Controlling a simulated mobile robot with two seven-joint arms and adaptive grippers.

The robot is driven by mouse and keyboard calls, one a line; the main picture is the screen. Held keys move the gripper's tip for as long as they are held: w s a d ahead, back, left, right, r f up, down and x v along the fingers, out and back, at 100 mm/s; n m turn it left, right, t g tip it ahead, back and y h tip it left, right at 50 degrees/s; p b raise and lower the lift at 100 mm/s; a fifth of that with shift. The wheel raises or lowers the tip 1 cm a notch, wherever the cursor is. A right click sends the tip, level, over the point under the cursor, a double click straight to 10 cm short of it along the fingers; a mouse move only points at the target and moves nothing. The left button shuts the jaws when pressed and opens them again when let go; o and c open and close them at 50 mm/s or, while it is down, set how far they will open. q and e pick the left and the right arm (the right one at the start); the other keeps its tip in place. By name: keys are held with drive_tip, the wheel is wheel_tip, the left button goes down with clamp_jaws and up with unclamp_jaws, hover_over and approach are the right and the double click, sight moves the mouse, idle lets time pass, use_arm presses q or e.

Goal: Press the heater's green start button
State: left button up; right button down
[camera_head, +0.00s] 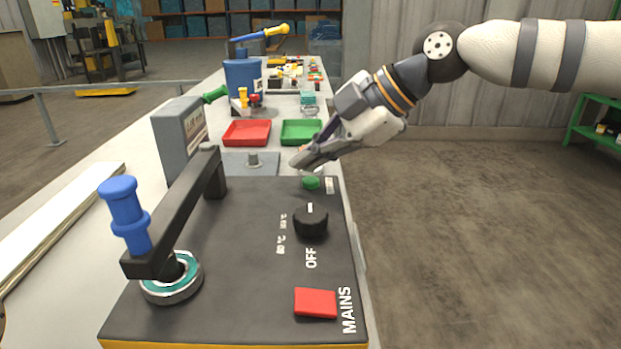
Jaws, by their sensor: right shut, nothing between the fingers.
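The heater (240,250) is a dark box in the near part of the bench, with a swing arm, a blue handle and a ring-shaped part on its top. Its green start button (311,183) sits near the far right corner of the top face. My right gripper (299,165) reaches in from the right, shut and empty. Its fingertips are just above and beyond the green button, a little to its left; I cannot tell whether they touch anything. A black knob (311,221) and a red mains switch (315,302) lie nearer. My left gripper is not in view.
A red tray (247,133) and a green tray (300,132) lie behind the heater. A grey box (181,138) with a green handle stands at the left. A blue container (243,78) stands farther back. The floor right of the bench is clear.

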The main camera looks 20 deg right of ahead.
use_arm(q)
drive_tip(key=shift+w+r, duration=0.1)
use_arm(e)
drive_tip(key=shift+f, duration=0.15)
idle(0.5)
drive_tip(key=shift+f, duration=0.3)
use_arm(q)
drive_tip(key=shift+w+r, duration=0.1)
use_arm(e)
drive_tip(key=shift+f, duration=0.4)
idle(0.5)
drive_tip(key=shift+r+p, duration=0.4)
drive_tip(key=shift+r, duration=0.5)
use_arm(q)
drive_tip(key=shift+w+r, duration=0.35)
use_arm(e)
drive_tip(key=shift+f, duration=0.1)
